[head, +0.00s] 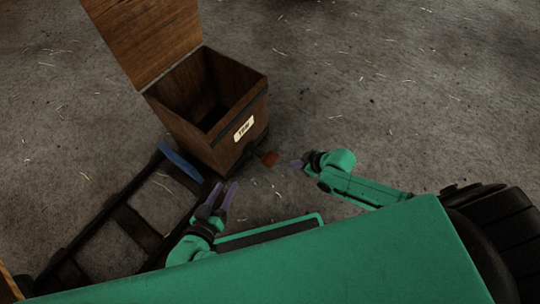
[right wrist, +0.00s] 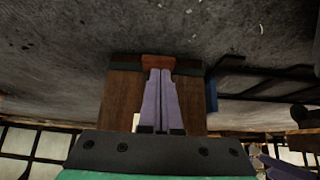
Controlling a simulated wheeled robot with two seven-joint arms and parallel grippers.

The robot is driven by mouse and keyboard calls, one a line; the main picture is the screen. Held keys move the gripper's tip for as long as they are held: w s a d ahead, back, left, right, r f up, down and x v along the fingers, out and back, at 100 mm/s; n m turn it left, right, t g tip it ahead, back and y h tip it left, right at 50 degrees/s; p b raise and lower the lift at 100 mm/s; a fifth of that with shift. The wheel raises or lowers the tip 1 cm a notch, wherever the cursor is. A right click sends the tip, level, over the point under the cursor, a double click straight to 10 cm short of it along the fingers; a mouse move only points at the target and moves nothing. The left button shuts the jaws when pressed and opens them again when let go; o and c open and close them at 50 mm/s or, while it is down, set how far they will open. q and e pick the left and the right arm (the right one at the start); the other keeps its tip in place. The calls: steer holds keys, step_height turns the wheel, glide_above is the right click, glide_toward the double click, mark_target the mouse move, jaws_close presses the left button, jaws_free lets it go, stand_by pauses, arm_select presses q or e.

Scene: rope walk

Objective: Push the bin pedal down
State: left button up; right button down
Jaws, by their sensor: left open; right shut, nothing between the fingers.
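The wooden bin (head: 222,148) stands on the floor with its lid (head: 150,38) raised and its inside empty-looking and dark. Its small red-brown pedal (head: 270,158) sticks out low at the front. In the right wrist view the pedal (right wrist: 158,62) shows just beyond my fingertips. My right gripper (head: 294,163) is shut and empty, a little to the right of the pedal, with a small gap in the head view. It also shows in the right wrist view (right wrist: 160,75). My left gripper (head: 230,187) is open and empty, in front of the bin and left of the pedal.
A dark ladder-like frame (head: 128,222) with a blue end piece (head: 180,164) lies left of my left gripper, close to the bin. A pale label (head: 244,128) is on the bin's front. The floor right of and behind the bin is clear apart from straw bits.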

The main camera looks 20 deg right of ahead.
arm_select(q)
step_height(320, 180, up, 4)
steer(key=shift+w+f+g+p, duration=0.2)
steer(key=shift+g+p, duration=0.1)
steer(key=shift+p, duration=0.45)
arm_select(e)
steer(key=v, duration=0.4)
steer(key=shift+s+d+r, duration=0.1)
steer(key=shift+s+r, duration=0.05)
steer(key=shift+r, duration=0.1)
